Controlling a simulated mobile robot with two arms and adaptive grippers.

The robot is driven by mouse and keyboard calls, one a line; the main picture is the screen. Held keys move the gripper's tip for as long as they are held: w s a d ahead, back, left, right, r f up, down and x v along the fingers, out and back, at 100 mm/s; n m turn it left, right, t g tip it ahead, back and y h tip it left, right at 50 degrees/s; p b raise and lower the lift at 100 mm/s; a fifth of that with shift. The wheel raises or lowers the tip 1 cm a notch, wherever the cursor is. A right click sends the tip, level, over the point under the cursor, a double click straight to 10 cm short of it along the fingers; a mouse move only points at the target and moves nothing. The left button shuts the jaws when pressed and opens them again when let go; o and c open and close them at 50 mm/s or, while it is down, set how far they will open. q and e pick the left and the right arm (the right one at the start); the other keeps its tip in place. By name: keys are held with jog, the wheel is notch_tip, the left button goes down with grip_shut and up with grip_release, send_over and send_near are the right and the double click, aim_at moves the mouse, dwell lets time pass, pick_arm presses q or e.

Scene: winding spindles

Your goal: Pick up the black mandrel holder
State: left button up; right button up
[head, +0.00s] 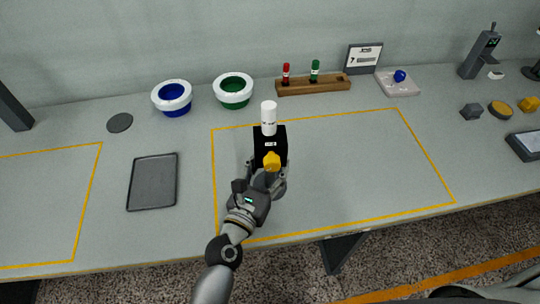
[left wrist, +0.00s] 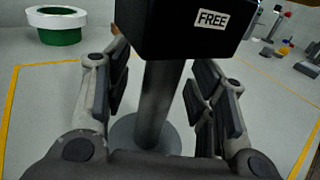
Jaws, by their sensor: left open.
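The black mandrel holder (head: 283,145) stands upright inside the yellow outline on the table, with a white cylinder (head: 269,118) on top and a yellow knob (head: 271,161) on its near side. In the left wrist view its black block (left wrist: 175,38) bears a "FREE" label, above a dark grey post (left wrist: 156,105) on a round base (left wrist: 127,133). My left gripper (head: 267,176) is open at the holder's near side. In the left wrist view its fingers (left wrist: 160,90) are on either side of the post, with gaps visible. My right gripper is not in view.
A grey tray (head: 153,204) lies to the left. A blue-centred bowl (head: 172,89), a green-centred bowl (head: 234,82) and a wooden rack (head: 313,85) with red and green items stand behind. The outlined area right of the holder is clear.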

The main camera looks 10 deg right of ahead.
aim_at(266, 166)
pick_arm(q)
jog(key=shift+w+d, duration=0.2)
jog(key=shift+w, duration=0.05)
grip_shut()
jog(key=shift+r, duration=0.1)
jog(key=shift+r, duration=0.1)
dwell(0.3)
notch_tip(266, 166, up, 4)
jog(key=p, duration=0.4)
jog(key=shift+f, duration=0.25)
jog(key=s+r+p, duration=0.1)
jog(key=r+p, duration=0.1)
jog(key=s+r+p, duration=0.1)
jog(key=s, duration=0.1)
jog(key=s+r+p, duration=0.1)
jog(key=r+p, duration=0.1)
jog(key=shift+s+a+r+p, duration=0.35)
jog(key=shift+s+a, duration=0.05)
jog(key=s+a+r+p, duration=0.1)
jog(key=s+r+p, duration=0.1)
jog(key=s, duration=0.7)
jog(key=shift+a+r, duration=0.2)
jog(key=shift+r, duration=0.6)
